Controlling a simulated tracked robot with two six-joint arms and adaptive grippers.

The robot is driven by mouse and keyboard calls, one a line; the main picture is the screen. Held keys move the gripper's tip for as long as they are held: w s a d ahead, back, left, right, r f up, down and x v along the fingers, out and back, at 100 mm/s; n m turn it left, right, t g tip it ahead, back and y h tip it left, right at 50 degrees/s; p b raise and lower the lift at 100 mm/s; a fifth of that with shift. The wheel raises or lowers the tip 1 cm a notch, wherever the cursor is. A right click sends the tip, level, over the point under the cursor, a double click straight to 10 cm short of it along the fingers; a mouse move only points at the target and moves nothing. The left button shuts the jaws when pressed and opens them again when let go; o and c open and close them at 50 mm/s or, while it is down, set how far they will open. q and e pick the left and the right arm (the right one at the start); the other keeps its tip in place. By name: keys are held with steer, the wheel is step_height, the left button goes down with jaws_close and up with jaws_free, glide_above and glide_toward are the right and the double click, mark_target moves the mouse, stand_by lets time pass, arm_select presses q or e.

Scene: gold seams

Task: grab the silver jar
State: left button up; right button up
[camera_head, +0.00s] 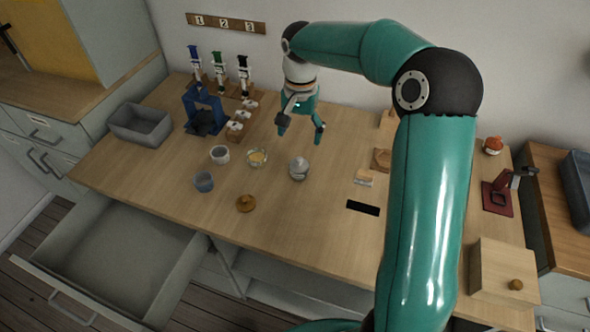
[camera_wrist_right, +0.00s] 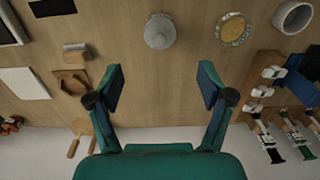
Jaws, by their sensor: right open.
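The silver jar (camera_head: 299,169) stands upright on the wooden table, near the middle of the head view, with a knob on its lid. In the right wrist view the jar (camera_wrist_right: 160,31) shows from above, at the top centre. My right gripper (camera_head: 301,130) is open and empty, behind and above the jar in the head view. In the wrist view the open fingers (camera_wrist_right: 161,80) point toward the jar, which lies beyond their tips and roughly centred between them. The jar and fingers are apart. My left gripper is not in view.
A glass bowl with yellow contents (camera_head: 257,158), a white cup (camera_head: 220,155) and a blue-grey cup (camera_head: 204,182) stand left of the jar. A brown lid-like object (camera_head: 246,203) lies in front. An open drawer (camera_head: 119,262) juts out at the front left.

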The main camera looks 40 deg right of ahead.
mark_target(299, 166)
step_height(299, 166, down, 7)
steer(key=shift+w, duration=0.1)
steer(key=shift+f+p, duration=0.6)
steer(key=shift+f, duration=2.65)
steer(key=shift+c, duration=0.4)
steer(key=c, duration=1.2)
steer(key=shift+r, duration=0.1)
steer(key=shift+c, duration=0.2)
